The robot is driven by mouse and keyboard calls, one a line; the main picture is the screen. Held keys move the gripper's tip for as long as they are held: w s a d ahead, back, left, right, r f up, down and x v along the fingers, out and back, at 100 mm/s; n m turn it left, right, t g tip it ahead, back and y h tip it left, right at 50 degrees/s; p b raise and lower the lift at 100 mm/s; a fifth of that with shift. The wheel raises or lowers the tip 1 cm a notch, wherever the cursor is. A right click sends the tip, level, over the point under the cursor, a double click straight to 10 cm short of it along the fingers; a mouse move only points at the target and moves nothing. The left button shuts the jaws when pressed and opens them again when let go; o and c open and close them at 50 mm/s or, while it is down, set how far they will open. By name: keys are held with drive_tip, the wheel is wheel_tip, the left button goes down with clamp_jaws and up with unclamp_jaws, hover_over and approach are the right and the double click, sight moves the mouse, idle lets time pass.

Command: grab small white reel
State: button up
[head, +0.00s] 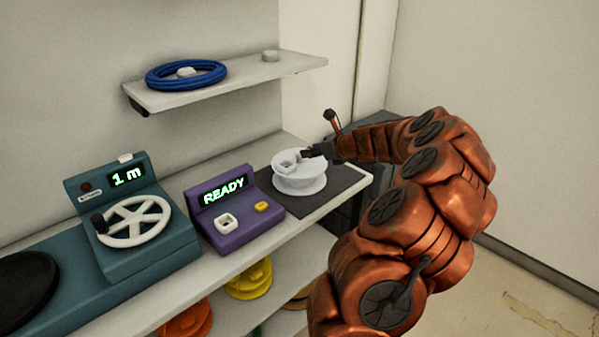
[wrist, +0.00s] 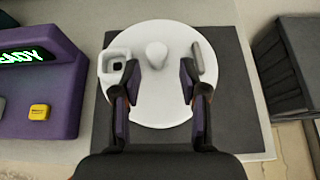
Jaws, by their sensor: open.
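The small white reel (head: 299,180) sits on a dark mat (head: 343,178) at the right end of the counter. In the wrist view the reel (wrist: 160,108) is seen from above, with a round knob in its middle, a square white socket at its left and a small grey bar at its right. My gripper (wrist: 160,82) is open over the reel, one finger on each side of the middle knob, with a gap to it on both sides. In the head view my gripper (head: 310,155) reaches in from the right at the reel's top. Whether the fingers touch the reel is unclear.
A purple box (head: 235,212) reading READY stands left of the reel. A teal machine (head: 130,215) with a white handwheel is further left. A shelf (head: 225,82) above holds a blue coil (head: 187,75). Yellow (head: 248,280) and orange (head: 187,320) reels lie below. A dark container (wrist: 290,65) is right.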

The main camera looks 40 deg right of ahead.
sight(299, 166)
drive_tip(key=shift+x, duration=3.25)
drive_tip(key=shift+a, duration=0.2)
clamp_jaws()
